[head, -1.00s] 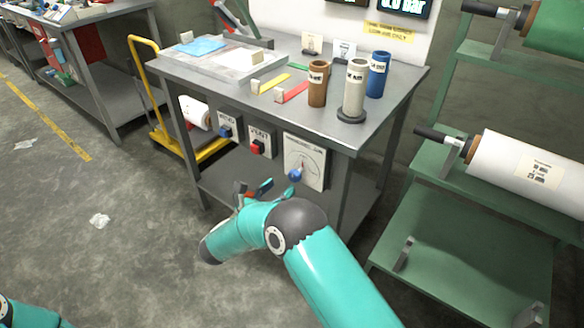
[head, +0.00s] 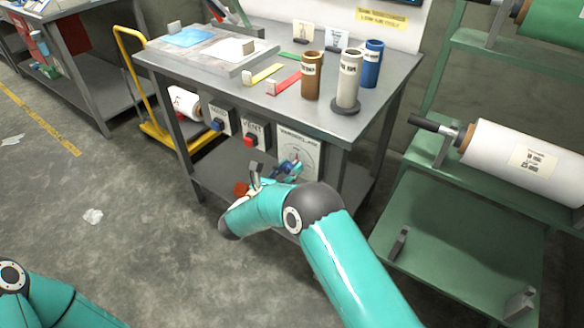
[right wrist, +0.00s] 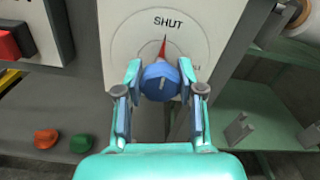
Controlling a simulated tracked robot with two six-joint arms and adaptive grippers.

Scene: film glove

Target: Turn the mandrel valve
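The mandrel valve is a white dial plate on the bench front (right wrist: 120,42), also in the head view (head: 313,150). It has a blue round knob (right wrist: 160,82) with a pale line on its face. A red pointer above the knob points up toward the word SHUT. My right gripper (right wrist: 160,72) has one finger on each side of the knob. The fingers look open, with little space to the knob; contact is not clear. In the head view my right gripper (head: 276,170) is in front of the dial and partly hides the knob. My left gripper is out of view.
Left of the dial are a VENT box with a red button (head: 250,139) and a box with a blue button (head: 217,124). The bench top (head: 225,88) carries brown, white and blue tubes. A green rack (head: 465,220) with rolls stands at right.

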